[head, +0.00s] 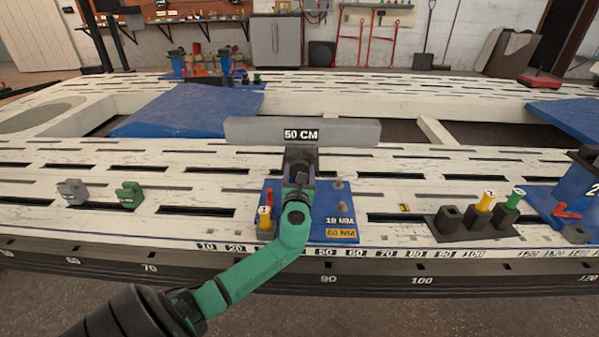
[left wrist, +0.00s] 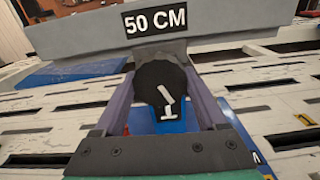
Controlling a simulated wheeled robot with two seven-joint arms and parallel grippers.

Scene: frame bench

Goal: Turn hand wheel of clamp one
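Clamp one stands on a blue base plate (head: 335,205) at the front of the white bench. Its hand wheel (left wrist: 160,85) is a dark round knob with a tilted white 1, seen in the left wrist view. My left gripper (head: 299,165) is at the clamp, in front of the grey bar (head: 350,132) marked 50 CM. In the left wrist view, the fingers of my left gripper (left wrist: 162,95) stand apart, one on each side of the wheel. Whether they press on it cannot be told. In the head view the gripper hides the wheel. My right gripper is not in view.
A yellow-topped piece (head: 265,217) stands at the plate's left edge. A dark socket holder (head: 466,222) with yellow and green sockets is to the right. Grey (head: 71,191) and green (head: 129,195) blocks lie left. Another blue clamp (head: 578,190) stands far right.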

